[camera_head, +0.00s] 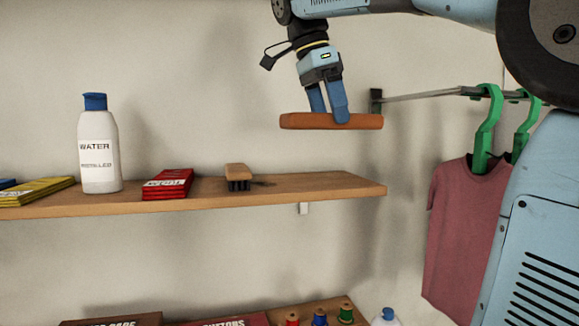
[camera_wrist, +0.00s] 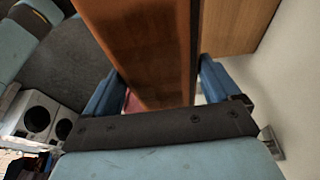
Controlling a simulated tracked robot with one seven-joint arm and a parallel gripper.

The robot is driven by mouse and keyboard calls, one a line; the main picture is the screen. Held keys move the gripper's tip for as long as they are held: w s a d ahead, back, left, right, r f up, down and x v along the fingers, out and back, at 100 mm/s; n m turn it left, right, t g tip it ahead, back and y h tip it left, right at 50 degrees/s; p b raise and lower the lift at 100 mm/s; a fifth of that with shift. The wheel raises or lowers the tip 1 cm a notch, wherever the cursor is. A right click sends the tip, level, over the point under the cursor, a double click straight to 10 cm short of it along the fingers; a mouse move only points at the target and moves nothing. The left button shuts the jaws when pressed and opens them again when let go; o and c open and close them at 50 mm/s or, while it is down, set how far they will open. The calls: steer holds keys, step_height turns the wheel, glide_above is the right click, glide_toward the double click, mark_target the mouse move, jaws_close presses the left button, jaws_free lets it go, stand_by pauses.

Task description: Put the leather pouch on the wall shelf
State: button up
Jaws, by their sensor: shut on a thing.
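The leather pouch (camera_head: 300,121) is a flat orange-brown piece, held nearly level in the air above the right part of the wall shelf. My gripper (camera_head: 330,114) points down and is shut on the pouch near its middle, with blue fingers. In the wrist view the pouch (camera_wrist: 145,50) fills the space between the fingers. The wall shelf (camera_head: 310,188) is a wooden board on the wall, clearly below the pouch. Its wood also shows in the wrist view (camera_wrist: 237,25), beyond the pouch.
On the shelf stand a white water bottle (camera_head: 99,150), red packets (camera_head: 168,184), yellow packets (camera_head: 35,191) and a small brush (camera_head: 238,176). The shelf's right end is bare. A rail (camera_head: 430,95) with green hangers (camera_head: 487,125) and a pink shirt (camera_head: 468,230) is at the right.

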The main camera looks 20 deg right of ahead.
steer(key=w+f, duration=0.2)
steer(key=w, duration=0.1)
steer(key=w+f, duration=0.3)
steer(key=w, duration=0.1)
steer(key=w+f, duration=0.3)
steer(key=w, duration=0.1)
steer(key=shift+w+d+f, duration=0.15)
steer(key=shift+w+d, duration=0.05)
steer(key=shift+d, duration=0.15)
steer(key=shift+w+f, duration=0.2)
steer(key=shift+f, duration=0.8)
steer(key=shift+w+f, duration=0.2)
steer(key=shift+f, duration=0.75)
steer(key=shift+f, duration=0.1)
steer(key=o, duration=1)
steer(key=shift+o, duration=0.2)
steer(key=v, duration=1.2)
